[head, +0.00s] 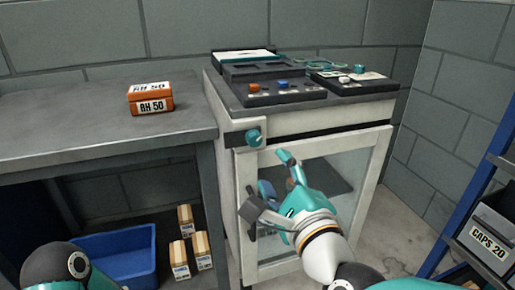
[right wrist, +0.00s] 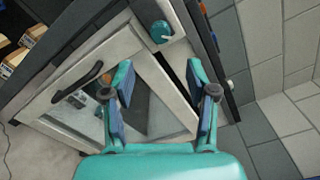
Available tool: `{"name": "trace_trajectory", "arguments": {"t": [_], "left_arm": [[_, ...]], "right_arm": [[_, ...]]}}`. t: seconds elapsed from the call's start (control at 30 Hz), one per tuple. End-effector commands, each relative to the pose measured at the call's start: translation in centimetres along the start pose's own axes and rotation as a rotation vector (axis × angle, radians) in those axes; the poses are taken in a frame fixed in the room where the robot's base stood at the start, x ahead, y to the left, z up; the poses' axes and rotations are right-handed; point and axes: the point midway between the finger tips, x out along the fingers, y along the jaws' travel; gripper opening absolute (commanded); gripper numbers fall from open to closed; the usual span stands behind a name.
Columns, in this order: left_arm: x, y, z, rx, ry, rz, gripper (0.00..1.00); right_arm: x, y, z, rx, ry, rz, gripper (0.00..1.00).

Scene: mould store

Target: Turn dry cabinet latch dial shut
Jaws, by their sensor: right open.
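The dry cabinet (head: 375,160) is a pale cabinet with a glass door in the middle of the head view. Its teal latch dial (head: 254,137) sits on a pale plate at the front's upper left corner. The dial also shows in the right wrist view (right wrist: 161,31), beyond and between the fingertips. My right gripper (head: 269,182) is open and empty in front of the door, below the dial and apart from it. It also shows in the right wrist view (right wrist: 160,72). My left gripper is out of view.
A dark door handle (right wrist: 80,82) stands out from the door. Trays with coloured parts (head: 285,92) lie on top of the cabinet. A grey bench (head: 60,125) at left bears an orange box (head: 150,98). A blue shelf rack (head: 470,185) stands at right.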

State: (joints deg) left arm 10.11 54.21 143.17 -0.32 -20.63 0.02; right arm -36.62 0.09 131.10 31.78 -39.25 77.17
Motion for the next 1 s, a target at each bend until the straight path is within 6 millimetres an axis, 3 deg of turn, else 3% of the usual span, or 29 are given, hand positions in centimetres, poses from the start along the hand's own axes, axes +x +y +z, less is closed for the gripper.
{"name": "trace_trajectory", "arguments": {"t": [0.3, 0.5, 0.7, 0.97, 1.0], "left_arm": [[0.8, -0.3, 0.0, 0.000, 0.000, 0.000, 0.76], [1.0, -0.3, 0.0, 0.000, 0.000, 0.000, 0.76], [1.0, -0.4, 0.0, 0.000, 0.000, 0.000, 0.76], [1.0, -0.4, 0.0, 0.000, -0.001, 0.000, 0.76], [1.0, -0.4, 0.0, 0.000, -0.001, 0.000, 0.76]], "right_arm": [[7.0, 0.1, -0.1, -0.001, 0.002, 0.001, 0.57], [9.8, 0.1, -0.1, -0.001, 0.002, 0.002, 0.57], [10.9, 0.0, -0.1, -0.001, 0.001, 0.000, 0.57], [11.0, 0.0, -0.1, -0.001, 0.001, 0.000, 0.57], [11.0, 0.0, -0.1, -0.001, 0.001, 0.000, 0.52]]}}
